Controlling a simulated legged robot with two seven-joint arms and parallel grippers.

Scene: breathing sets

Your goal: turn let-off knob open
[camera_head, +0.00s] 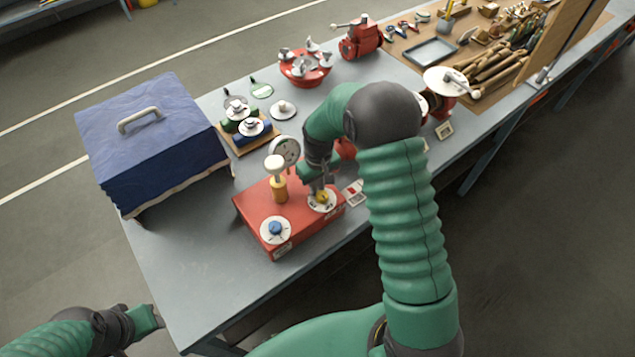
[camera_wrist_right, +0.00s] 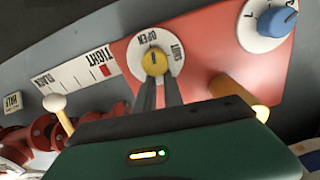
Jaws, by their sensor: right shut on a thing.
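The let-off knob (camera_wrist_right: 154,60) is small and yellow, on a white dial marked OPEN and SHUT on the red box's face. Its dark mark's exact setting is hard to tell. In the head view the knob (camera_head: 322,197) shows at the right end of the red box (camera_head: 257,213). My right gripper (camera_head: 318,188) comes down over it, and its two dark fingers (camera_wrist_right: 160,85) are closed on it. My left gripper (camera_head: 152,317) is off the table's near left edge, away from the box; its fingers are unclear.
A blue knob (camera_head: 275,228), a white-topped yellow post (camera_head: 277,180) and a round gauge (camera_head: 284,152) stand on or by the box. A blue covered case (camera_head: 150,145) is left. A SLACK–TIGHT scale (camera_wrist_right: 78,76) lies beside the box. Bare table (camera_head: 180,270) is at front left.

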